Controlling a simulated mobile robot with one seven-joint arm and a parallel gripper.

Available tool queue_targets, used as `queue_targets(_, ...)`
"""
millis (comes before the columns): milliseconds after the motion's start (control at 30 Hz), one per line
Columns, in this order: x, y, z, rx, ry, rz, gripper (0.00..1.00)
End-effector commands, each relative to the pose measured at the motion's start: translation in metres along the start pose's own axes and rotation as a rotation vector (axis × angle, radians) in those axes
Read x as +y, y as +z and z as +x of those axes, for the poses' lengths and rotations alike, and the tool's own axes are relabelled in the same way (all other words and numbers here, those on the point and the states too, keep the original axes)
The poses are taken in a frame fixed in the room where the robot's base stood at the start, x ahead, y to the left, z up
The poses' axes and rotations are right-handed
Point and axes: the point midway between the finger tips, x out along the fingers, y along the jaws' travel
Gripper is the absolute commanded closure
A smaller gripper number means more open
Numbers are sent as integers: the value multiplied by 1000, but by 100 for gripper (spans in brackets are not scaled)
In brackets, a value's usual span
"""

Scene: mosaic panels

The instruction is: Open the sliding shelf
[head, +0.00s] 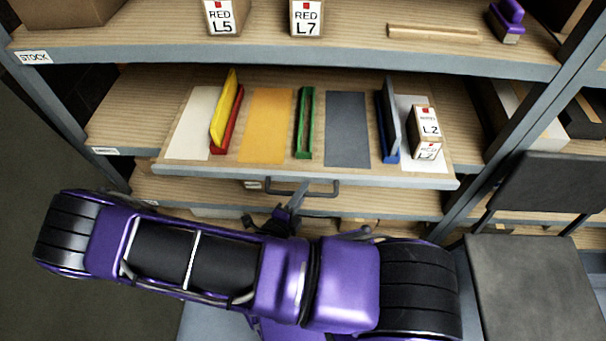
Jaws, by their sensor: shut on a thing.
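The sliding shelf (400,181) is a wooden board with a grey front edge, at the middle level of the rack. Its front edge stands out past the fixed shelf around it. A dark bar handle (325,194) hangs below the middle of its front edge. My gripper (295,194) is at the left part of the handle and shut on it. My arm hides part of the gripper, and the fingertips are small in the head view.
The sliding shelf carries a yellow panel (223,108) in a red holder, a green holder (304,130), a blue holder (387,135) with a grey panel, and L2 boxes (426,122). A dark grey flat-topped object (525,285) stands at the right. Open floor shows at lower left.

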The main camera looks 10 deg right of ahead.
Motion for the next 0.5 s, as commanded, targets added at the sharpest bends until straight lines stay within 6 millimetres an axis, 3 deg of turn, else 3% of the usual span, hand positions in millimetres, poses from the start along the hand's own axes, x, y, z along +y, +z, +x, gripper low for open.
queue_targets(500, 20, -37, -90, -2, 0, -1, 100)
